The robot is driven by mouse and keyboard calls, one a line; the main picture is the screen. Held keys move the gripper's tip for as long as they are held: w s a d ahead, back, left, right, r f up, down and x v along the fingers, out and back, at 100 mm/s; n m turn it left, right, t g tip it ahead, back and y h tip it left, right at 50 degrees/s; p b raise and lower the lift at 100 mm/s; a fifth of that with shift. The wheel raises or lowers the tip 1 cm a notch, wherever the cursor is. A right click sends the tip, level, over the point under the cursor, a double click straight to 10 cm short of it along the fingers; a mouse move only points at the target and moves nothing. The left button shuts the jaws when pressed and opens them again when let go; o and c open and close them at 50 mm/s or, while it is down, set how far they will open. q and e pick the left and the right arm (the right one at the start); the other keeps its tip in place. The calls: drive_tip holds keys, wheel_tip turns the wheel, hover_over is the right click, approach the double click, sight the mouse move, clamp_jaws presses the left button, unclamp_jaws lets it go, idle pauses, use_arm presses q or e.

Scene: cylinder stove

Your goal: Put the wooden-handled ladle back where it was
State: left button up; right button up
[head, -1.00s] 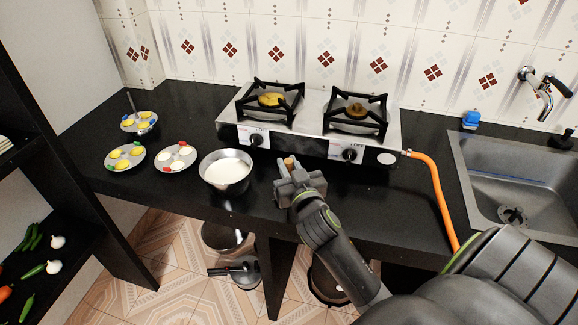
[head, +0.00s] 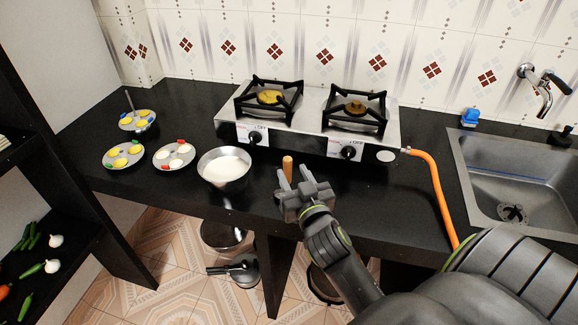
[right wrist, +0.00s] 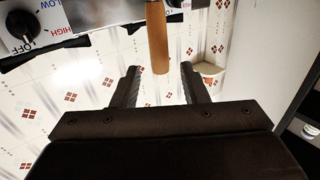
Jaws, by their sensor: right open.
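The ladle's wooden handle (head: 287,168) stands roughly upright in the head view, just in front of the stove and right of the pan of white batter (head: 224,167). Its lower part is hidden behind my gripper, and I cannot see the bowl. My right gripper (head: 297,182) is open, close to the handle on the near side. In the right wrist view the handle (right wrist: 157,38) comes down from the top edge, its end in line with the gap between the spread fingers (right wrist: 159,72). My left gripper is not in view.
The two-burner stove (head: 310,125) stands behind, with an orange gas hose (head: 434,190) on its right. The sink (head: 512,180) is at the right. The counter right of my gripper is clear.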

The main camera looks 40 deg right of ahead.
drive_tip(key=v, duration=0.7)
drive_tip(key=shift+s, duration=0.15)
idle(0.3)
